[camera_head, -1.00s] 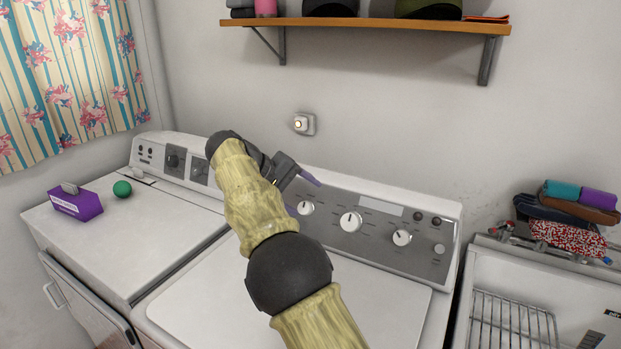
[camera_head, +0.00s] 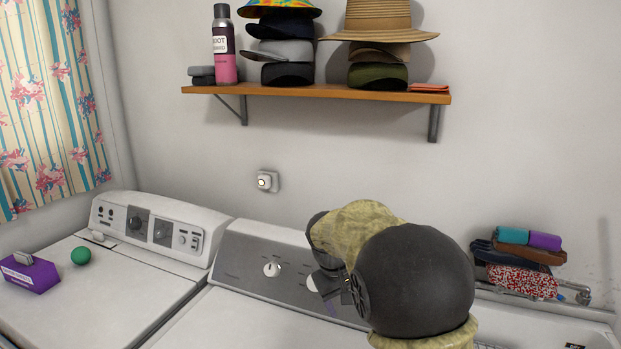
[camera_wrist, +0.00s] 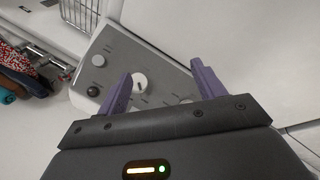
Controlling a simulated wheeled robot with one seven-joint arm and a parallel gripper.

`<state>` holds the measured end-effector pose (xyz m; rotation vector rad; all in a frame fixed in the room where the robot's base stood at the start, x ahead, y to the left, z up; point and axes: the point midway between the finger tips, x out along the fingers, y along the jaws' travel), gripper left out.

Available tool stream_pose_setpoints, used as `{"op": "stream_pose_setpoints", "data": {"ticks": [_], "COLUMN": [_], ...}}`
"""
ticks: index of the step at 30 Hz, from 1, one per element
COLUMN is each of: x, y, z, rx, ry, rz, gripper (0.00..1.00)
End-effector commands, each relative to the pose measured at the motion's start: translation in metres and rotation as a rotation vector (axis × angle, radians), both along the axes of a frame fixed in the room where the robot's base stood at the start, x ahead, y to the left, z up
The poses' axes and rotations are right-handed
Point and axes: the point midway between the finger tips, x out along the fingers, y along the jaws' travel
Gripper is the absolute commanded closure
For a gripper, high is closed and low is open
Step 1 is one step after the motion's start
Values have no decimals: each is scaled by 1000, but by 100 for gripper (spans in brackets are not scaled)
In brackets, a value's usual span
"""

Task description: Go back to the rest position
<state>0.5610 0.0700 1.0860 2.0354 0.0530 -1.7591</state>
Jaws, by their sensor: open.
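My gripper shows in the wrist view (camera_wrist: 160,92) with its two purple fingers apart and nothing between them. Beyond the fingers lies the grey control panel of the washer with its round knobs. In the head view my arm is folded in close at the lower right, in front of the washer's control panel (camera_head: 255,271). My gripper (camera_head: 332,300) is partly hidden there by my own arm, and its fingertips are hard to make out.
A purple box (camera_head: 30,275) and a green ball (camera_head: 81,256) sit on the left machine. A wall shelf (camera_head: 310,94) holds hats and a spray can (camera_head: 224,45). Folded cloths (camera_head: 520,255) are stacked at the right. A wall switch (camera_head: 267,181) is above the washer.

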Motion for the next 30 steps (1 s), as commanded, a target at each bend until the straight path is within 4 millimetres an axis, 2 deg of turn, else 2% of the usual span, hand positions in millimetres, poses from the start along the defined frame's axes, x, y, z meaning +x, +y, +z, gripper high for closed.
{"op": "stream_pose_setpoints", "data": {"ticks": [3, 9, 17, 24, 27, 30], "x": [-25, -69, -132, -197, -211, -215], "y": [-16, -35, -54, -67, -70, -70], "z": [-1, -8, -15, -21, -24, -26], "rx": [61, 154, 252, 316, 327, 331], "ry": [3, -6, -32, -72, -82, -85], "rz": [-35, -94, -186, -283, -306, -312], "gripper": [32, 32, 32, 32, 32, 32]}}
